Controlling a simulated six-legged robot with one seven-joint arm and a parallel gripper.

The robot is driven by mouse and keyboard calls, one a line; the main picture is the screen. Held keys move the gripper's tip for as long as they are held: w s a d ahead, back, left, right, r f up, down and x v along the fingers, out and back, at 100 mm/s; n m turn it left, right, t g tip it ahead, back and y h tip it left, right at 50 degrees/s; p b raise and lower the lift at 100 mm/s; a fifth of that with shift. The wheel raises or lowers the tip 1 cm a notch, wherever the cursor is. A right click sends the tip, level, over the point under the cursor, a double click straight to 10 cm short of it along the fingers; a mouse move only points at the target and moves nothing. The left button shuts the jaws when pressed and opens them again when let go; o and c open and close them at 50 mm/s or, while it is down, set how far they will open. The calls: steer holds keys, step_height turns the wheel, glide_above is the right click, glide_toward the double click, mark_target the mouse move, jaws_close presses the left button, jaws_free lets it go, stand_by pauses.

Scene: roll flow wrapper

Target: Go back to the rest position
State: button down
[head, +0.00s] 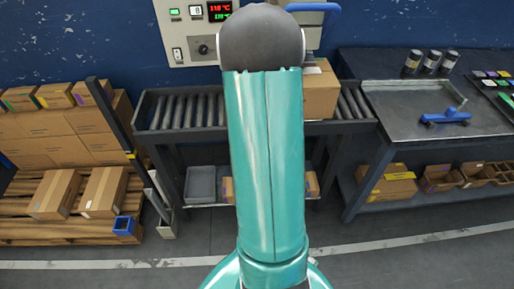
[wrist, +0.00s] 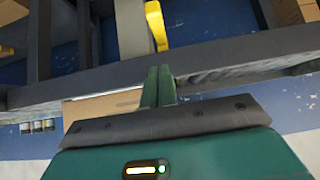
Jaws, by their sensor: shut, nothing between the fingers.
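My gripper (wrist: 158,88) shows in the wrist view as two green fingers close together, shut with nothing between them. It is in front of a dark grey metal frame bar (wrist: 235,52). I cannot tell whether the fingers touch the bar. In the head view my teal arm rises through the middle of the picture and hides my gripper.
A roller conveyor (head: 185,110) runs behind my arm, with a cardboard box (head: 319,91) on it. A control panel (head: 190,33) is above. A metal table (head: 395,98) with a blue tool (head: 446,117) stands right. Pallets with boxes (head: 105,190) stand left. The front floor looks clear.

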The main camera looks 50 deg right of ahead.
stand_by(0.3)
steer(key=w+a+r+n+y, duration=0.2)
steer(key=w+a+r, duration=0.2)
steer(key=a+r, duration=0.45)
steer(key=w+a+r+n+y, duration=0.2)
steer(key=w+a+r+n, duration=0.1)
steer(key=a+r, duration=0.55)
steer(key=s+a+r+n+y, duration=0.1)
steer(key=s+a+r+n, duration=0.1)
steer(key=s+a+r, duration=0.3)
steer(key=s+a+r+n+y, duration=0.2)
steer(key=s+a+r, duration=0.4)
steer(key=a, duration=0.8)
steer(key=shift+s+r+n, duration=0.15)
steer(key=shift+n, duration=0.25)
